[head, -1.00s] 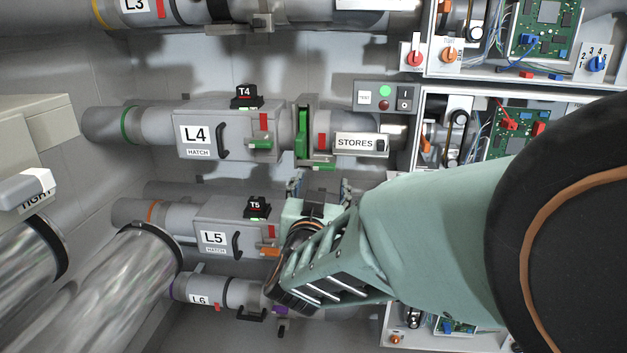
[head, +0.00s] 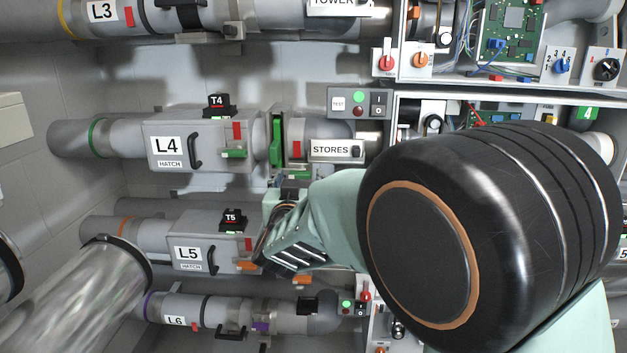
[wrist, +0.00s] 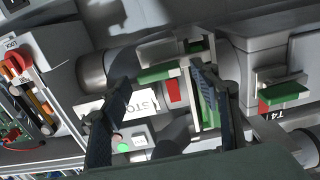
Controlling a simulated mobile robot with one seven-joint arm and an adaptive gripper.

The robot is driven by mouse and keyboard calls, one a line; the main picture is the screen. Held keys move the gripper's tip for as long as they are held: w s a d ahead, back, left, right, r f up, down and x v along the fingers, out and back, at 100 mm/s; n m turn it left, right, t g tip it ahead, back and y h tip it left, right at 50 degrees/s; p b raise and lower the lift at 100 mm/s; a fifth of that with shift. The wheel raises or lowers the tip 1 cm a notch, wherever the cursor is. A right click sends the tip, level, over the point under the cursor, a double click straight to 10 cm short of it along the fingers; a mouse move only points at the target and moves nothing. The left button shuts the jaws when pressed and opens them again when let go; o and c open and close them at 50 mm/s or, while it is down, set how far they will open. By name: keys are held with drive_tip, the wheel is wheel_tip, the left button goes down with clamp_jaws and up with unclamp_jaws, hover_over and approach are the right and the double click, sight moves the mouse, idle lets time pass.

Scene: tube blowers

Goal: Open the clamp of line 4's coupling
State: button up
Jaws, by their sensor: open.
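Line 4's coupling (head: 277,140) shows as an upright green and grey band between the L4 hatch box (head: 175,146) and the STORES pipe end. A green handle (head: 234,154) sits on its hatch side, and another (head: 299,175) on its STORES side, low down. In the wrist view the green band (wrist: 208,104) is partly behind one finger, and the STORES-side green handle (wrist: 158,74) lies near the space between the fingertips. My gripper (wrist: 160,78) is open and empty, close to the coupling. In the head view it is just below the coupling and mostly hidden by my arm.
The STORES label (head: 332,150) and a TEST switch box (head: 359,103) are to the right of the coupling. The L5 hatch box (head: 205,241) is below. Open electronics cabinets (head: 480,40) stand at the right. A clear tube (head: 85,300) is at lower left.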

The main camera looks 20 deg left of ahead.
drive_tip(key=shift+c, duration=0.4)
clamp_jaws()
drive_tip(key=shift+r+n+p, duration=0.1)
drive_tip(key=shift+n+p, duration=0.2)
drive_tip(key=shift+p, duration=0.35)
drive_tip(key=shift+r+n+p, duration=0.1)
drive_tip(key=shift+n+p, duration=1)
drive_tip(key=shift+p, duration=0.15)
drive_tip(key=n+p, duration=0.5)
drive_tip(key=shift+a, duration=0.2)
drive_tip(key=n+p, duration=0.4)
drive_tip(key=n, duration=0.1)
drive_tip(key=shift+f+n+p, duration=0.2)
drive_tip(key=shift+n+p, duration=0.65)
drive_tip(key=shift+n, duration=0.4)
drive_tip(key=shift+f+n+p, duration=0.2)
drive_tip(key=shift+n+p, duration=0.65)
drive_tip(key=shift+n, duration=0.4)
